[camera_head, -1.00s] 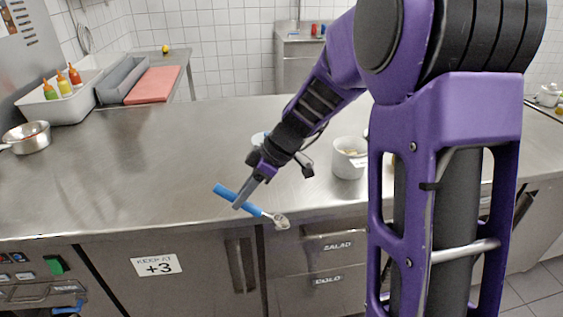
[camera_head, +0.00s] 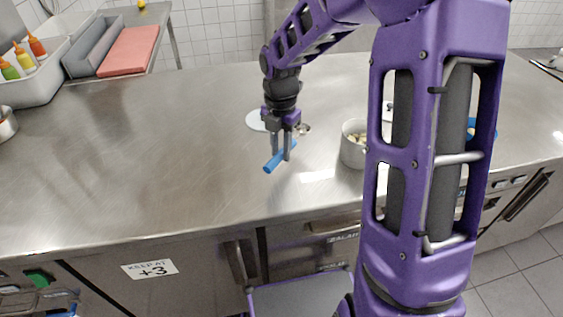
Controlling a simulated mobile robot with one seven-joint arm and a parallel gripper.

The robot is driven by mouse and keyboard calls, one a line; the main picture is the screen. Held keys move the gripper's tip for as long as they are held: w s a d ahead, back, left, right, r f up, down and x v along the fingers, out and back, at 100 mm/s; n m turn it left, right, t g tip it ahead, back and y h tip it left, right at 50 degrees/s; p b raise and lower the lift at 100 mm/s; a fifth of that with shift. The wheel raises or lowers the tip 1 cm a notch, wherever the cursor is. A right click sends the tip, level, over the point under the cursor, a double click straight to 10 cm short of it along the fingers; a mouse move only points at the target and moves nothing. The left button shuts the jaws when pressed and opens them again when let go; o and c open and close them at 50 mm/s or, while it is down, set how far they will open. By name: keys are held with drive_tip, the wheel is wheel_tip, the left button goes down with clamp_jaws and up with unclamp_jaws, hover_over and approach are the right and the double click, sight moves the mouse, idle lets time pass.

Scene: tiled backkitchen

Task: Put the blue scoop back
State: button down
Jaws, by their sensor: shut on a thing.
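The blue scoop (camera_head: 271,166) has a blue handle and a metal bowl at its far end (camera_head: 304,129). My gripper (camera_head: 282,155) points down and is shut on the blue handle. It holds the scoop over the steel counter (camera_head: 150,150), with the handle end toward the front left. I cannot tell whether the scoop touches the counter. A white round thing (camera_head: 257,121), partly hidden behind my gripper, lies on the counter.
A metal pan (camera_head: 6,124) is at the left edge. The counter's left and middle are clear. A blue thing (camera_head: 470,128) shows behind my arm.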

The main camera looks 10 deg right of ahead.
sight(281, 172)
drive_tip(key=shift+f, duration=2.55)
drive_tip(key=shift+f+b, duration=0.1)
drive_tip(key=shift+b, duration=0.2)
drive_tip(key=c, duration=0.7)
unclamp_jaws()
wheel_tip(281, 172, up, 12)
drive_tip(key=shift+r+p, duration=0.1)
drive_tip(key=shift+p, duration=0.5)
